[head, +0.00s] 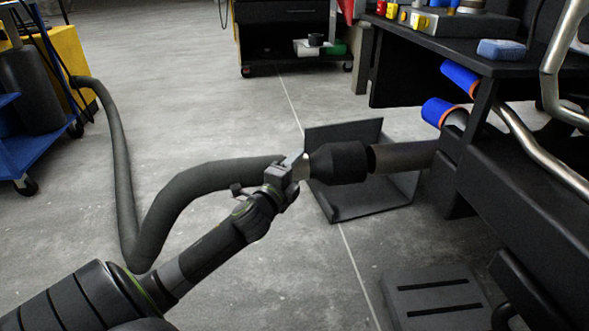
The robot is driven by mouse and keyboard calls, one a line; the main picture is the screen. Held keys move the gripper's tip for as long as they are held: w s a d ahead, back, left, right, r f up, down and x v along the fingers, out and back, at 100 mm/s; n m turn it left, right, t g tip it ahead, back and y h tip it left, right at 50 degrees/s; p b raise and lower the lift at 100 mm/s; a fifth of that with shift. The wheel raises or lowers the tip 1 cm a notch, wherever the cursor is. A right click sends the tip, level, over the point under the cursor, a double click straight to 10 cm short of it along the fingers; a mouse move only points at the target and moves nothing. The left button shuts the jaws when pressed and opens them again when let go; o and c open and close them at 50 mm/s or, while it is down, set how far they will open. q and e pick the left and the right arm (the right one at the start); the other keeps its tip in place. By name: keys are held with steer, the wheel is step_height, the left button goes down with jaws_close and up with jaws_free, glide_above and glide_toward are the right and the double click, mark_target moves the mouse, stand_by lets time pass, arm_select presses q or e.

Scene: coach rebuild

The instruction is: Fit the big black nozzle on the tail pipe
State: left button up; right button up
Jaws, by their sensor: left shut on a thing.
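The big black nozzle (338,163) is at mid-picture, on the end of a thick grey hose (190,190). My left gripper (297,167) is shut on the light collar at the nozzle's hose end. The nozzle lies roughly level, its wide mouth facing right. The grey tail pipe (405,156) sticks out leftward from the dark chassis, in line with the nozzle. The mouth is right at the pipe's end; I cannot tell whether the pipe's tip is inside it or just in front. My right gripper is not in view.
A dark open tray-like stand (343,207) is on the floor below the nozzle. The dark chassis (530,215) fills the right side, with two blue capped pipes (440,112) above the tail pipe. The hose runs to a yellow unit (72,55) at left. Floor between is clear.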

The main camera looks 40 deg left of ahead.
mark_target(318, 165)
arm_select(q)
steer(key=shift+d+r, duration=0.1)
steer(key=shift+r, duration=0.1)
steer(key=shift+w+d+p, duration=0.15)
steer(key=shift+p, duration=0.4)
steer(key=shift+w, duration=0.1)
steer(key=shift+w+d+p, duration=0.4)
steer(key=shift+w+d, duration=0.2)
steer(key=shift+w, duration=0.05)
stand_by(0.8)
steer(key=shift+w+d+p, duration=0.15)
steer(key=shift+p, duration=0.15)
steer(key=shift+w+d, duration=0.1)
steer(key=shift+w, duration=0.05)
steer(key=shift+w+d+p, duration=0.35)
steer(key=shift+w+d, duration=0.4)
steer(key=shift+w, duration=0.1)
